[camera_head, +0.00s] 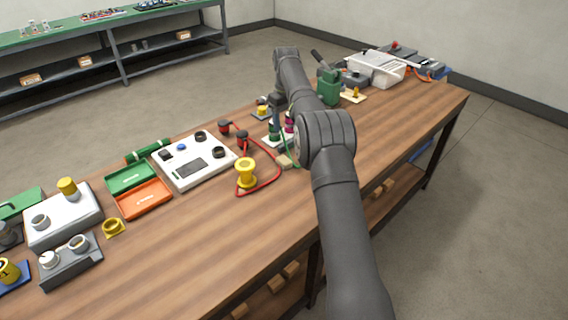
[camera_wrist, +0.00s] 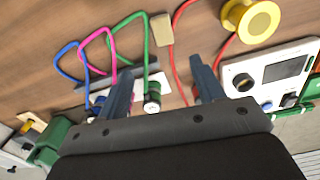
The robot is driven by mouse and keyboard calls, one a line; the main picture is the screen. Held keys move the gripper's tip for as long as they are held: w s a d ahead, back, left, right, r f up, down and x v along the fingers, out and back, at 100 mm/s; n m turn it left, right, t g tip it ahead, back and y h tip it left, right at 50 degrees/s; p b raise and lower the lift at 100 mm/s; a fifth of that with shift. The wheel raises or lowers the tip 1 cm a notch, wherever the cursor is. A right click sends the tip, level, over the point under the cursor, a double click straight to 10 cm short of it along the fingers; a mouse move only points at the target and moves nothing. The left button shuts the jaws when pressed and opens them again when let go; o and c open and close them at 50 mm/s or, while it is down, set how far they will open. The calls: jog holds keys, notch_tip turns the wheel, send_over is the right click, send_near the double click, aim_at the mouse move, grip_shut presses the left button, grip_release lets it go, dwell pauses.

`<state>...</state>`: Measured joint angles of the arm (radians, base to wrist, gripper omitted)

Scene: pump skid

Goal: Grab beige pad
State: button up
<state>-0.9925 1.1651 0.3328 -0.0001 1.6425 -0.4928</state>
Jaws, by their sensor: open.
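The beige pad (camera_wrist: 161,28) is a small block lying on the wooden table, near the top middle of the wrist view. In the head view it (camera_head: 285,161) shows just left of my arm, beside the red cable loop. My gripper (camera_wrist: 160,78) is open and empty, its two fingers spread apart. The pad is ahead of the fingertips in the wrist view, roughly in line with the gap between them, and apart from them. In the head view my arm hides part of this area, and the fingers are hard to make out.
Green, pink and blue cables (camera_wrist: 98,42) loop left of the pad, and a red cable (camera_wrist: 180,55) runs right of it. A yellow spool (camera_head: 246,172) and a white meter panel (camera_head: 193,163) stand nearby. A green-capped connector (camera_wrist: 153,96) shows between the fingers.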

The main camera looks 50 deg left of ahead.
send_over(284, 159)
jog(key=f, duration=1.2)
jog(key=shift+w+d, duration=0.15)
jog(key=shift+d, duration=0.15)
jog(key=shift+s+a+f, duration=0.1)
jog(key=shift+a+f, duration=0.05)
jog(key=shift+f, duration=1.2)
jog(key=shift+s+a+f, duration=0.1)
jog(key=shift+f, duration=1.2)
jog(key=c, duration=1.1)
jog(key=shift+o, duration=0.2)
jog(key=shift+r, duration=0.1)
